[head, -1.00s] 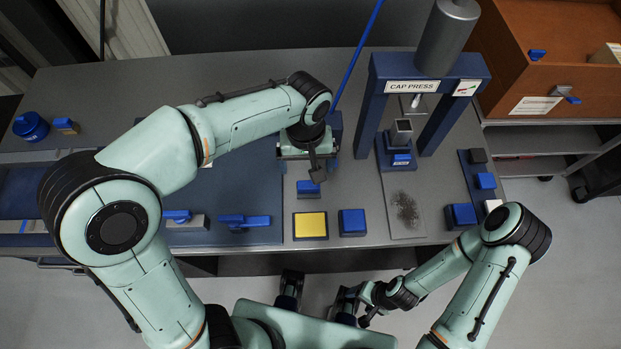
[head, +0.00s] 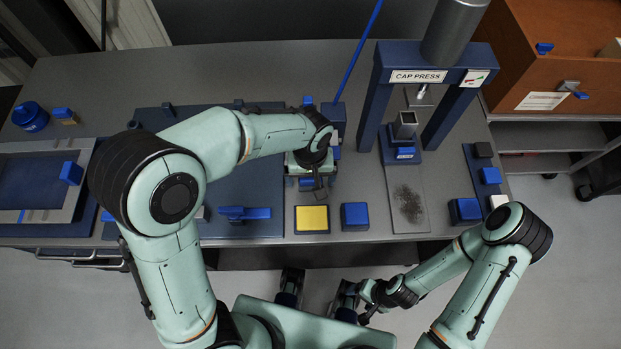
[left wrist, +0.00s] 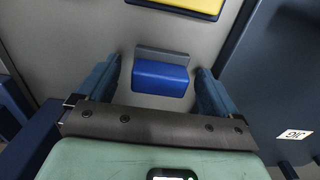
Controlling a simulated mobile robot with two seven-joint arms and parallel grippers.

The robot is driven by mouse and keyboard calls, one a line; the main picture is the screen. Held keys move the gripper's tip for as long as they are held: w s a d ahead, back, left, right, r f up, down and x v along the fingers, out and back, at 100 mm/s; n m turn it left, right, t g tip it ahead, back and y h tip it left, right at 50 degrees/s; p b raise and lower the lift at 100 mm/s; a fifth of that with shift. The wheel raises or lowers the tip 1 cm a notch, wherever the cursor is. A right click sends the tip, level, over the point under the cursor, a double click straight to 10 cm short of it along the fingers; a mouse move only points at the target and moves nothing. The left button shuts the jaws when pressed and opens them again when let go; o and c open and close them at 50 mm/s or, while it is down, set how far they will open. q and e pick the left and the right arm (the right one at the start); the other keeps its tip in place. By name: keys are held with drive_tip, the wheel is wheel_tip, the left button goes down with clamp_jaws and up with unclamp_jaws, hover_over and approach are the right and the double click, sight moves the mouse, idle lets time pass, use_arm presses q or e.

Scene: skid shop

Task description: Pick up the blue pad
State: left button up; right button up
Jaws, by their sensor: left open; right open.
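A small blue block with a grey strip along one edge (left wrist: 160,77) lies on the grey bench between the open fingers of my left gripper (left wrist: 160,70) in the left wrist view. A gap shows on both sides of it. In the head view my left gripper (head: 308,182) points down over this block and mostly hides it. A yellow pad (head: 312,219) lies just in front, and a larger blue square pad (head: 354,215) sits right of the yellow one. The frames do not settle which blue piece is the named pad. My right gripper (head: 350,303) is off the bench's front edge.
The cap press (head: 377,105) stands right of my left gripper, with a grey plate (head: 408,200) before it. A dark blue mat (head: 262,180) with a blue handle (head: 245,213) is to the left. More blue pieces (head: 465,211) stand at the right.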

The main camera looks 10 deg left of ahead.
use_arm(q)
drive_tip(key=c, duration=1.1)
drive_tip(key=shift+r, duration=0.15)
wheel_tip(320, 180, up, 20)
drive_tip(key=p, duration=0.3)
drive_tip(key=o, duration=0.4)
drive_tip(key=shift+c, duration=1.6)
